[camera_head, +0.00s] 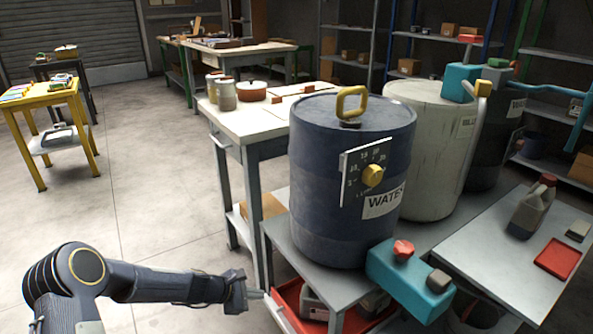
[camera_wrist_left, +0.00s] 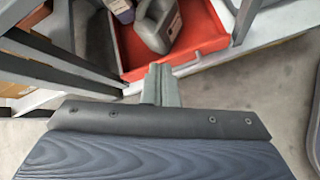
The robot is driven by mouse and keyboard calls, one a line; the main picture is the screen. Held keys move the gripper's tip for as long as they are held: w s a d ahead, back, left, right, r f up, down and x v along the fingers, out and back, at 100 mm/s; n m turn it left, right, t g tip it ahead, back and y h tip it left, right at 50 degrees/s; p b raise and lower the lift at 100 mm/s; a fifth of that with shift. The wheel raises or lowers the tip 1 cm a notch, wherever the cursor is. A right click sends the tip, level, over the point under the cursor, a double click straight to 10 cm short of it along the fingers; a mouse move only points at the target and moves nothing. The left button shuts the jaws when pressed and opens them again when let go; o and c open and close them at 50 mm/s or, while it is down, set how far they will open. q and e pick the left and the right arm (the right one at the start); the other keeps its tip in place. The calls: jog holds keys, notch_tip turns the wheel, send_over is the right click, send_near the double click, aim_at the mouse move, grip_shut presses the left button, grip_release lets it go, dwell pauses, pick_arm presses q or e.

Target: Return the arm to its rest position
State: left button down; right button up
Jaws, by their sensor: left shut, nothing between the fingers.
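My left arm comes in from the lower left in the head view. My left gripper (camera_head: 256,293) is shut and empty, pointing right toward the lower shelf of the grey bench. In the left wrist view the closed fingers (camera_wrist_left: 161,85) show in front of a red tray (camera_wrist_left: 200,30). A gap seems to lie between the fingertips and the tray, though the exact distance is hard to tell. My right gripper is not in view.
A blue WATER drum (camera_head: 330,225) with a yellow handle stands on the grey bench (camera_head: 285,235). A teal unit (camera_head: 405,280) sits at its front. The red tray (camera_head: 290,296) below holds grey containers. A white-topped table (camera_head: 255,118) stands behind. Open floor (camera_head: 165,190) lies to the left.

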pick_arm(q)
jog(key=s+a+r+m+y, duration=0.1)
jog(key=s+a+r+m, duration=0.1)
jog(key=s+r+m, duration=0.6)
jog(key=s+a+r+m, duration=0.25)
jog(key=s+r, duration=0.25)
jog(key=r, duration=0.8)
jog(key=s+a+r+m+y, duration=0.1)
jog(key=s+a+m+y, duration=0.15)
jog(key=s, duration=0.95)
jog(key=s+a+r+m+y, duration=0.15)
jog(key=s+m, duration=0.25)
jog(key=s, duration=0.7)
notch_tip(320, 180, up, 32)
jog(key=p, duration=3.2)
jog(key=shift+a+r+p, duration=0.15)
jog(key=shift+r+p, duration=0.05)
jog(key=shift+p, duration=0.1)
